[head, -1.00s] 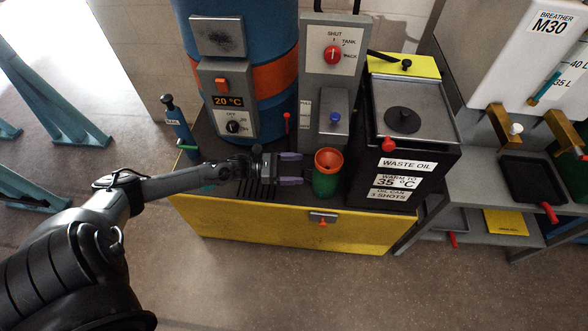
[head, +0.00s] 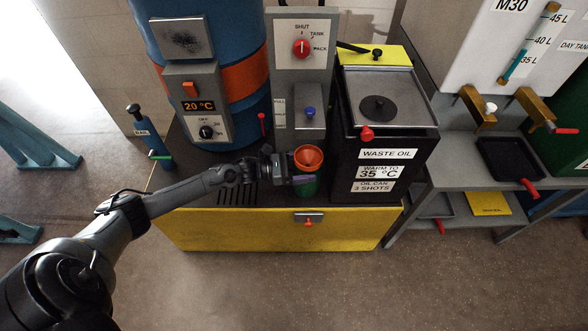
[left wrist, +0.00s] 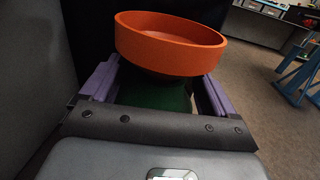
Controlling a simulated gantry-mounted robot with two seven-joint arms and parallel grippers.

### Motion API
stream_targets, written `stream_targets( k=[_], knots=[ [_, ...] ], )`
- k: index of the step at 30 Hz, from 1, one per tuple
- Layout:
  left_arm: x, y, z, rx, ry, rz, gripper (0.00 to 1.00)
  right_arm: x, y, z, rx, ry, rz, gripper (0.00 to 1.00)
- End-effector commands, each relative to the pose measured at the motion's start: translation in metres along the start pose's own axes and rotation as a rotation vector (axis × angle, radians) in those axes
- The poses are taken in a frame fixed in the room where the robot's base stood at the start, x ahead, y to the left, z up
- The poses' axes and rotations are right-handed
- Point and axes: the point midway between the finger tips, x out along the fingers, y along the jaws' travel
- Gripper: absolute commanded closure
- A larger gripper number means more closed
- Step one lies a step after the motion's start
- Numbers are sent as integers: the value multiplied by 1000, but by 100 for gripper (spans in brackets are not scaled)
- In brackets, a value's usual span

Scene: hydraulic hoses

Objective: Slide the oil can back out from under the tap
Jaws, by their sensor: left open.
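The oil can, a green body (head: 310,187) with an orange funnel top (head: 308,157), stands upright on the dark top of the yellow bench, in front of the grey tap unit (head: 308,118) with a blue button. I cannot see the spout itself. My left gripper (head: 303,180) is at the can from its left side, open. In the left wrist view the orange funnel (left wrist: 170,42) and green body (left wrist: 155,94) sit between the two purple fingers (left wrist: 158,85). Contact with the fingers cannot be told. My right gripper is not in view.
The black waste oil box (head: 385,150) stands close on the can's right. The blue drum (head: 210,50) and its heater control box (head: 200,105) are behind my left arm. A yellow drawer front (head: 250,228) lies below, with open floor before it.

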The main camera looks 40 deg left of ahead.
Motion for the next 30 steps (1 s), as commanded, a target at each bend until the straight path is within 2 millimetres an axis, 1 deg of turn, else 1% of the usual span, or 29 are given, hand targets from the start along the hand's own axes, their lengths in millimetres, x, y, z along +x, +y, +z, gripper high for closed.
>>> stream_targets(
  k=[5,14,15,17,27,30],
  knots=[
    [9,0,0,0,0,-1,11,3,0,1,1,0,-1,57],
    [10,0,0,0,1,-1,11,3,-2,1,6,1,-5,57],
    [9,0,0,0,1,0,14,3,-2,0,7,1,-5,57],
    [9,0,0,0,1,-1,24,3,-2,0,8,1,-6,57],
    [9,0,0,0,1,0,76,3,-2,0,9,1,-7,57],
    [9,0,0,0,1,0,77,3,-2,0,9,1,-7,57]
  ],
)
